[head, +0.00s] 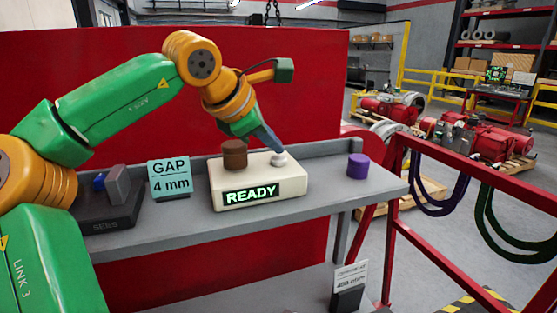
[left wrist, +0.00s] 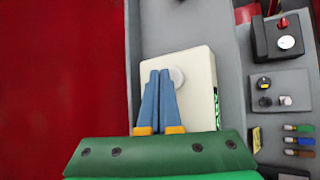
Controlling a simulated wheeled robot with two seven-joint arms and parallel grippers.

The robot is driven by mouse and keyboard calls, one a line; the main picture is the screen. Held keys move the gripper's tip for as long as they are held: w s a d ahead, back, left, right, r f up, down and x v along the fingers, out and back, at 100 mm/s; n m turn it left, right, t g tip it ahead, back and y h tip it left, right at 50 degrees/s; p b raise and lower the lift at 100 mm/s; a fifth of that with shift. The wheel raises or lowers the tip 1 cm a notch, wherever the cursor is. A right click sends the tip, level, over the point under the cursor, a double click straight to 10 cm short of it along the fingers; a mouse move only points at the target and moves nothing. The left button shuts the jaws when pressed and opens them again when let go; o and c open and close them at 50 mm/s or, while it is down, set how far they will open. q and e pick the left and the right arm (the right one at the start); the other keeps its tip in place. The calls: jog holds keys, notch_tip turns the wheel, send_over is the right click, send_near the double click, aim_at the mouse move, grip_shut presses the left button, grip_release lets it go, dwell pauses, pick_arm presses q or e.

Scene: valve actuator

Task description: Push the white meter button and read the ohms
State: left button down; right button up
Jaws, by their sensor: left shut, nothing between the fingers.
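The cream meter box (head: 285,192) sits on the grey shelf, with READY in bright letters on its dark display (head: 251,195). Its white round button (head: 279,159) stands on top at the right, and a brown cylinder (head: 235,154) is on the left of the top. My left gripper (head: 277,149) points down at the button, fingers shut and empty. In the left wrist view the blue fingertips (left wrist: 160,72) lie right beside the white button (left wrist: 178,77) on the meter (left wrist: 200,62). I cannot tell whether they touch it. My right gripper is not in view.
A GAP 4 mm sign (head: 170,179) and a dark block holder (head: 108,213) stand left of the meter. A purple cylinder (head: 358,166) stands to the right on the shelf (head: 330,192). A red panel (head: 300,90) rises behind. A red rail (head: 470,180) is at right.

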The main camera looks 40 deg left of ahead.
aim_at(273, 159)
pick_arm(q)
jog(key=shift+f+b, duration=0.4)
jog(key=shift+f, duration=0.15)
dwell(0.6)
jog(key=shift+r, duration=0.1)
jog(key=shift+r+p, duration=0.85)
jog(key=shift+p, duration=0.25)
notch_tip(273, 159, up, 3)
jog(key=shift+p, duration=1.1)
jog(key=shift+a+r, duration=0.1)
jog(key=shift+r, duration=0.85)
